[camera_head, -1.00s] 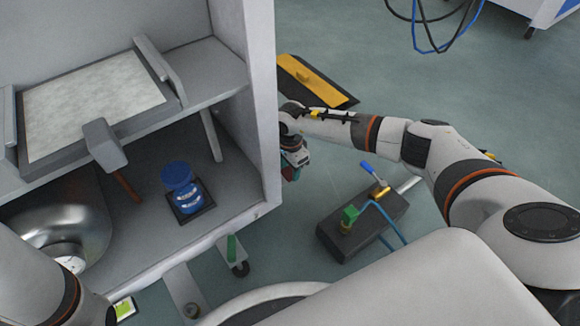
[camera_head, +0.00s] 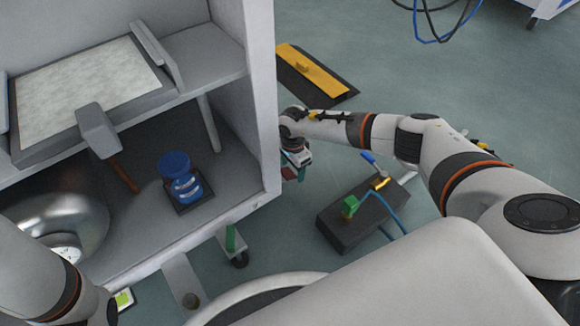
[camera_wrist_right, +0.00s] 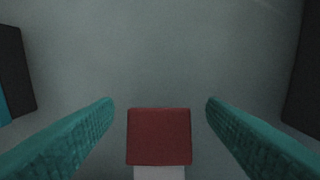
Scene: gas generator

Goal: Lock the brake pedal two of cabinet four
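The grey-white cabinet (camera_head: 262,100) stands at the left of the head view. A green pedal (camera_head: 231,238) sits on a caster at its near bottom edge. A red pedal-like block (camera_wrist_right: 159,136) with a pale part below it lies low in the right wrist view, between and ahead of my fingers. A small red patch (camera_head: 288,174) shows beside the cabinet's right corner in the head view. My right gripper (camera_wrist_right: 160,103) is open, its teal fingers either side of the red block with gaps. It also shows in the head view (camera_head: 297,171). My left gripper is out of view.
A dark box (camera_head: 350,222) with a green knob, a blue lever and a blue hose lies on the floor right of the cabinet. A black and yellow plate (camera_head: 318,75) lies behind my right arm. A blue object (camera_head: 178,178) stands inside the cabinet.

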